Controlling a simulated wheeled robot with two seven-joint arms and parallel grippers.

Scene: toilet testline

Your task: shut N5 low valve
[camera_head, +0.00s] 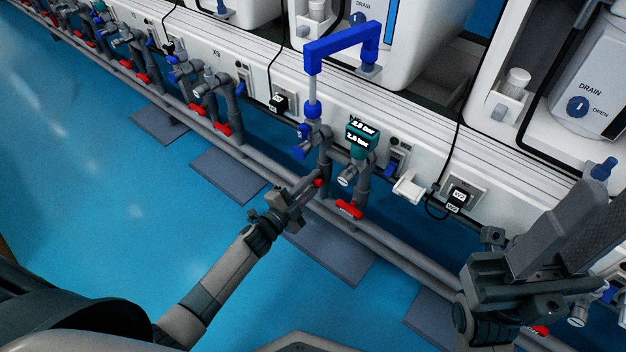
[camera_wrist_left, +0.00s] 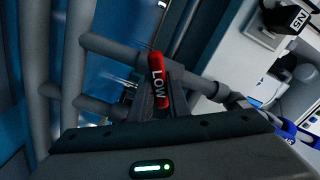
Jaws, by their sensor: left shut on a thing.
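The red N5 low valve handle (camera_wrist_left: 157,78), marked LOW, sits between the fingers of my left gripper (camera_wrist_left: 160,98) in the left wrist view. The handle lies crosswise to the grey pipe (camera_wrist_left: 120,50) behind it. In the head view my left gripper (camera_head: 311,187) reaches the pipe from the lower left and is shut on the handle, of which only a red end (camera_head: 318,183) shows. An N5 label (camera_wrist_left: 297,18) shows at the top right of the wrist view. My right gripper (camera_head: 555,235) is large at the lower right, away from the valve; its jaw gap is unclear.
Another red handle (camera_head: 349,209) lies just right of my left gripper, below a teal gauge (camera_head: 361,136). A blue bent pipe (camera_head: 340,42) stands above. Grey rails (camera_head: 385,245) run along the white bench. The blue floor (camera_head: 110,200) on the left is clear.

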